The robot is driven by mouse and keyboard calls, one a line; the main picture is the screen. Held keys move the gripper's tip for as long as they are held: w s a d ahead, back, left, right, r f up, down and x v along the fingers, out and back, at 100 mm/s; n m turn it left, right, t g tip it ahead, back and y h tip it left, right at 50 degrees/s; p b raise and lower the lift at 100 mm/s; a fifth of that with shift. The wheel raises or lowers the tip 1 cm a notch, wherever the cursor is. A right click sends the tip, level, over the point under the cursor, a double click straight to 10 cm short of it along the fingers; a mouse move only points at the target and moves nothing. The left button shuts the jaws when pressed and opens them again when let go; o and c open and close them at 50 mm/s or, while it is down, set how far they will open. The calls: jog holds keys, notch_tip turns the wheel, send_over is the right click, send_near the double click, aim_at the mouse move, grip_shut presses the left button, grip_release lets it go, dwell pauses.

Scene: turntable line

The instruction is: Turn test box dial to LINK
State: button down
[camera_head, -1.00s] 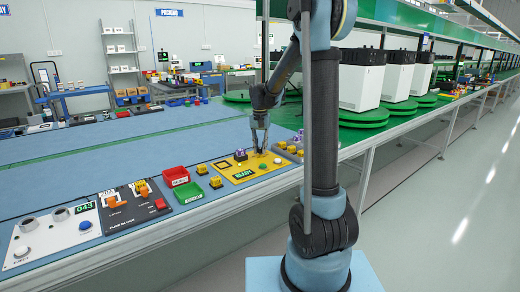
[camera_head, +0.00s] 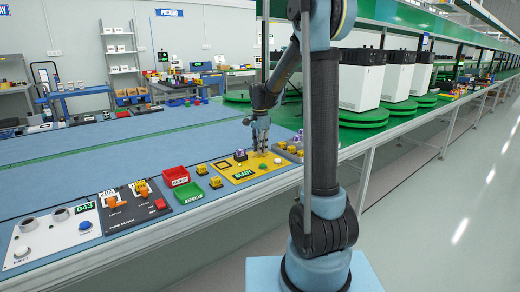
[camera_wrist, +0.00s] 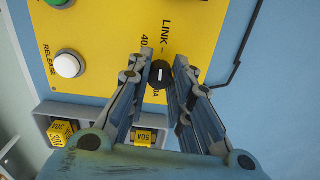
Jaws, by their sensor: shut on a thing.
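The yellow test box (camera_head: 230,167) lies on the blue bench in the head view, with a green READY display (camera_head: 243,174). Its yellow panel (camera_wrist: 105,45) fills the upper part of the wrist view, with LINK printed above the dial. The dial (camera_wrist: 161,73) is a small black knob with a white mark. My gripper (camera_wrist: 168,72) is shut on the dial, one finger on each side. In the head view my gripper (camera_head: 260,149) points down at the box. The fingers hide part of the dial and of the print around it.
A white RELEASE button (camera_wrist: 67,64) and a green button (camera_wrist: 57,2) sit left of the dial. A grey holder (camera_wrist: 95,113) carries yellow fuses close to the fingers. Red (camera_head: 176,176) and green (camera_head: 188,193) trays lie left of the box, and a black block panel (camera_head: 133,205) farther left.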

jog(key=shift+a+m, duration=0.1)
jog(key=shift+m, duration=0.4)
jog(key=c, duration=1.4)
grip_release()
notch_tip(320, 180, up, 12)
jog(key=shift+w+f, duration=0.1)
